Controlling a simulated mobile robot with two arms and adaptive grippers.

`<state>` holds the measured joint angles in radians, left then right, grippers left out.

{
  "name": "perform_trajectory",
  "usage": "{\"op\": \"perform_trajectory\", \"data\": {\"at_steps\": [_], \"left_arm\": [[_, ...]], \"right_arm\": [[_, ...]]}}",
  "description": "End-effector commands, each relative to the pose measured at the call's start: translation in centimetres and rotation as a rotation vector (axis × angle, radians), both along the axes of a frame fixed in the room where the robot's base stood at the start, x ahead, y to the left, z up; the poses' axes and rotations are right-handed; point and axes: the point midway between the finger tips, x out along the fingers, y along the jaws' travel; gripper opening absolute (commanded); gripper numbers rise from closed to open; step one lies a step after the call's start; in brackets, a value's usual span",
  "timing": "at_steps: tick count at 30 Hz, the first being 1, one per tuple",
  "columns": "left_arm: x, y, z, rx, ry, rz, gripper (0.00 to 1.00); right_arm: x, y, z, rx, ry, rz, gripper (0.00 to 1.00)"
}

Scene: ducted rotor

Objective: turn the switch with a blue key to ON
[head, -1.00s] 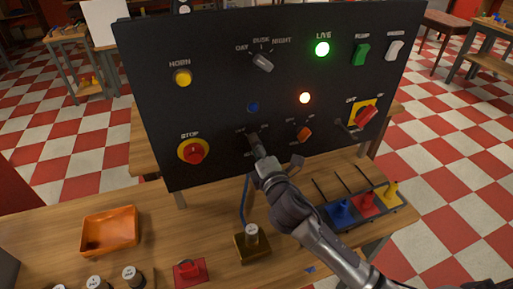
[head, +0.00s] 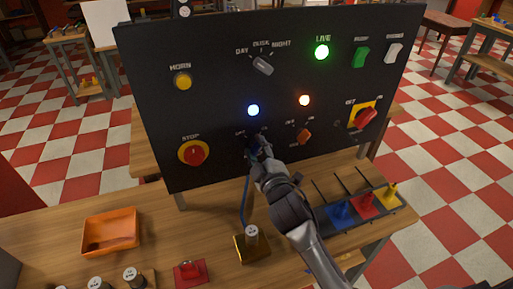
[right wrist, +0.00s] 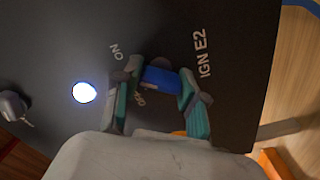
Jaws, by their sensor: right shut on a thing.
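The blue key (right wrist: 160,77) sits in its switch on the black panel, beside the label IGN E2 (right wrist: 203,53), with ON and OFF marks near it. My right gripper (right wrist: 157,92) is shut on the blue key, one finger on each side; in the head view the right gripper (head: 256,148) is against the lower middle of the panel and hides most of the switch. The round blue lamp (head: 253,110) above this switch is lit and also glows in the right wrist view (right wrist: 84,92). My left gripper is not in view.
On the table stand an orange tray (head: 110,229), a brass-coloured block (head: 252,247) and a rack with coloured pieces (head: 341,212).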

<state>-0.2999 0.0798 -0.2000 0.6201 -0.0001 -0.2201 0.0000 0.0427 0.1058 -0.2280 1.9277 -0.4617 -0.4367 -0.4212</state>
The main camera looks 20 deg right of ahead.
Motion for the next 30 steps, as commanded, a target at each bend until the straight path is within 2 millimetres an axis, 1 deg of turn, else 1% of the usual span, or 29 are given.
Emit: {"op": "perform_trajectory", "data": {"at_steps": [3,9,23,24,26,27,28,30], "left_arm": [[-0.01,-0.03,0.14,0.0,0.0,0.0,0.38],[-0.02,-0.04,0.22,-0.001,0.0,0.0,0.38],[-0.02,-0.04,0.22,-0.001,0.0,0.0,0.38],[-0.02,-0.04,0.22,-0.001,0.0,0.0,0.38],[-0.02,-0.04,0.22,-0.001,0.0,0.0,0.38],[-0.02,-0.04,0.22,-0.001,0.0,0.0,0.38],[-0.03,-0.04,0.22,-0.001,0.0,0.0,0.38],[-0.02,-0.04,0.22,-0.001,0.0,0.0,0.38]], "right_arm": [[-0.01,-0.03,-0.1,0.049,0.005,-0.001,0.07],[-0.01,-0.02,-0.13,0.093,0.007,-0.001,0.07],[-0.02,0.0,-0.17,0.106,0.008,-0.001,0.07],[-0.02,0.0,-0.18,0.106,0.007,0.0,0.46],[-0.02,0.01,-0.17,0.106,0.007,0.0,0.56],[-0.02,0.01,-0.15,0.105,0.007,0.0,0.63],[-0.02,0.01,-0.13,0.105,0.007,0.0,0.67],[-0.01,0.0,-0.11,0.104,0.006,0.0,0.67]]}}
